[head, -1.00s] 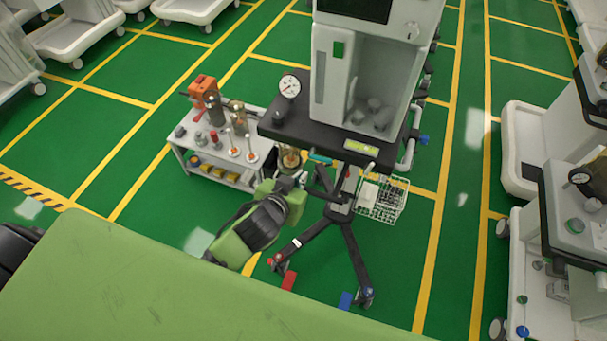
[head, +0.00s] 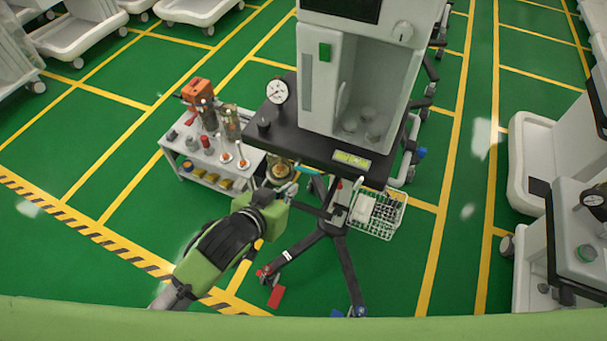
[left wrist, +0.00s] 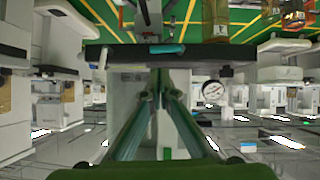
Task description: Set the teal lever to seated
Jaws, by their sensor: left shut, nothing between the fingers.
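The teal lever (head: 308,170) is a short bar under the front edge of the black shelf of the white anaesthesia cart (head: 345,105). In the left wrist view the teal lever (left wrist: 167,48) lies crosswise just beyond my fingertips. My left gripper (head: 291,189) is shut and empty, just below and left of the lever in the head view. Its fingers meet at a point in the left wrist view (left wrist: 160,75). I cannot tell whether they touch the lever. My right gripper is not in view.
A pressure gauge (head: 277,91) stands on the shelf's left corner. A low white table (head: 186,157) with bottles and instruments stands left of the cart. A wire basket (head: 378,214) hangs at the right. More carts stand right; green floor is open at left.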

